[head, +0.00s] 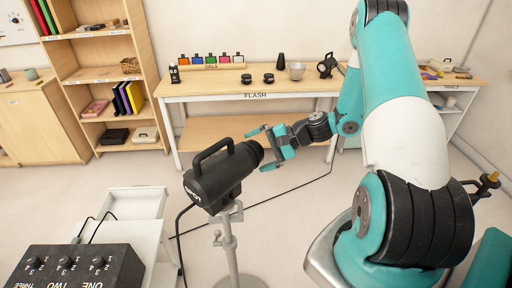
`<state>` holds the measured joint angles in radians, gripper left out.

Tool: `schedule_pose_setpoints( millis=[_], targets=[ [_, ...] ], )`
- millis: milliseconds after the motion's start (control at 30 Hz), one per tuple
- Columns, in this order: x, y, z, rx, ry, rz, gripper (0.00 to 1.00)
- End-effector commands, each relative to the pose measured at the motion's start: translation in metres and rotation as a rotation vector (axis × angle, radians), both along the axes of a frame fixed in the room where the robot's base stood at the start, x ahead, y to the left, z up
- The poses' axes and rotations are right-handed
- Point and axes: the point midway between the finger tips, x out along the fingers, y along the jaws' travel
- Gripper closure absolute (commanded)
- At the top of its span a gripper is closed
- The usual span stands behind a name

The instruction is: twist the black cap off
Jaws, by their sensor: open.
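A black studio lamp (215,180) with a top handle sits tilted on a grey stand. Its round black front end (254,150), where the cap is, faces right toward my gripper. I cannot make out a seam between cap and lamp body. My gripper (260,150) is open, with one teal finger above the front end and the other below its right side. The fingers lie close around or just in front of the cap; I cannot tell whether they touch it.
The grey stand (229,243) rises beside a white drawer cart (138,203). A black control box (75,268) with dials is at the lower left. A cable crosses the floor. The FLASH table (205,88) behind holds gels, small black discs and a bowl (296,72).

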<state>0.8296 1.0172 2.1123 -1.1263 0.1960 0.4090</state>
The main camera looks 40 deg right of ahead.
Motion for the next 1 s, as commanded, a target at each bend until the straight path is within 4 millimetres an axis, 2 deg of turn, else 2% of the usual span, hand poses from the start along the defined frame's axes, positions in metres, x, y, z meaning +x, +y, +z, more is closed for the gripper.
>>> schedule_pose_setpoints(
  millis=[133,467,600,633,667,800,1000],
  targets=[
    [0.0059,0.009,-0.0043,0.0,0.001,0.001,0.0],
    [0.0076,0.0104,-0.0065,-0.001,0.0,-0.002,0.0],
    [0.0074,0.0103,-0.0065,-0.001,0.0,-0.001,0.32],
    [0.0073,0.0103,-0.0064,-0.001,0.0,-0.001,0.34],
    [0.0073,0.0103,-0.0064,-0.001,0.0,-0.001,0.12],
    [0.0073,0.0103,-0.0063,-0.001,0.0,-0.001,0.43],
    [0.007,0.0107,-0.0091,0.001,-0.034,-0.004,0.43]
  ],
)
